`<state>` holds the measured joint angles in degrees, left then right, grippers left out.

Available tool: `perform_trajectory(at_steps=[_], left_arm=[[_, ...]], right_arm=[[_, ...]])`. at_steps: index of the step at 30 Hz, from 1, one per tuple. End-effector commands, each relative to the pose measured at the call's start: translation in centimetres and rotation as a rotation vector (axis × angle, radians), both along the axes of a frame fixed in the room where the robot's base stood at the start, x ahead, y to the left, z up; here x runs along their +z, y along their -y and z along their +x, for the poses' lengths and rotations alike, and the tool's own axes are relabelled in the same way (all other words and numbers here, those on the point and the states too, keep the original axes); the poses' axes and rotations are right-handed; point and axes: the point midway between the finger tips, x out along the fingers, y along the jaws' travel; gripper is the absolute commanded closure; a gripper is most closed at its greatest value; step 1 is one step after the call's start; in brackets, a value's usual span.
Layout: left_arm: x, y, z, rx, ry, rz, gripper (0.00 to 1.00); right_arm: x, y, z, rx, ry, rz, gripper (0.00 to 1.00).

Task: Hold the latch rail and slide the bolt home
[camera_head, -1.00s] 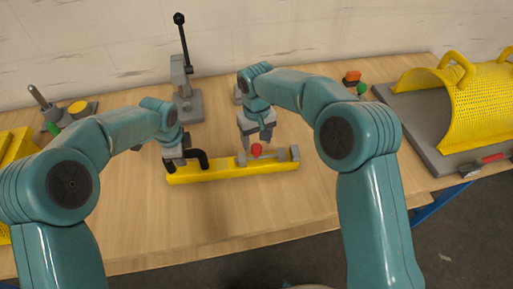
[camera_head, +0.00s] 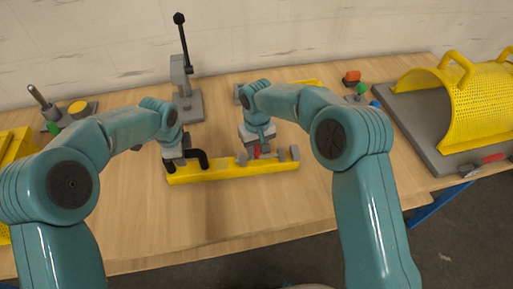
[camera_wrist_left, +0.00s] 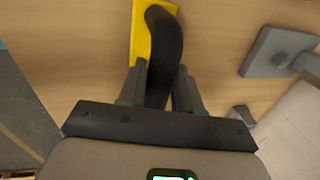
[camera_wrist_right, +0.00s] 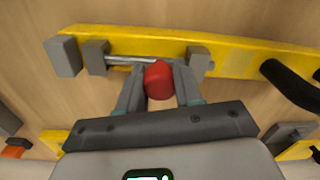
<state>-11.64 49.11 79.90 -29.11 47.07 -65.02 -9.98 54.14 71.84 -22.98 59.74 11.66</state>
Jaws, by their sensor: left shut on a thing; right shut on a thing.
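The yellow latch rail (camera_head: 225,172) lies across the table in front of me. Its black handle (camera_wrist_left: 163,35) stands at the left end, and my left gripper (camera_wrist_left: 160,90) is shut on that handle. The grey bolt (camera_wrist_right: 130,59) runs through grey blocks at the rail's right part. The bolt's red knob (camera_wrist_right: 158,80) sits between the fingers of my right gripper (camera_wrist_right: 158,90), which is shut on it. In the head view my right gripper (camera_head: 260,150) covers most of the knob. A separate grey end block (camera_wrist_right: 63,56) stands past the guide blocks.
A grey lever press (camera_head: 186,100) with a black-knobbed lever stands behind the rail. A yellow perforated guard (camera_head: 478,100) on a grey plate is at the right, with a red-handled tool (camera_head: 490,158) near it. The table front is clear.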

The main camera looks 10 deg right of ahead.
Motion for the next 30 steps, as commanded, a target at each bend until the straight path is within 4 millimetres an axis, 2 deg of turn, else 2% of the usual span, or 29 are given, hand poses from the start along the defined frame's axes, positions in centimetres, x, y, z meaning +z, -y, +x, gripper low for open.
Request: perform_trajectory(at_steps=[1,9,17,18,20,30], left_arm=[[-0.6,0.0,-0.3,-0.002,-0.014,0.002,1.0],[-0.6,0.0,-0.3,-0.002,-0.014,0.002,1.0],[-0.6,-0.1,-0.3,-0.001,-0.015,0.003,1.0],[-0.6,-0.2,-0.3,0.0,-0.015,0.004,1.0],[-0.6,-0.2,-0.3,0.0,-0.015,0.004,1.0],[-0.6,-0.2,-0.3,0.0,-0.015,0.005,1.0]], right_arm=[[0.0,0.6,0.0,-0.003,0.0,0.0,1.0],[0.0,4.8,-0.3,-0.004,0.001,-0.002,1.0],[0.0,5.0,-0.3,-0.002,0.001,-0.004,1.0],[0.0,5.0,-0.3,-0.002,0.001,-0.004,0.56],[0.0,5.0,-0.3,-0.002,0.001,-0.003,0.4],[0.4,4.8,-0.3,-0.001,0.002,-0.002,0.4]])
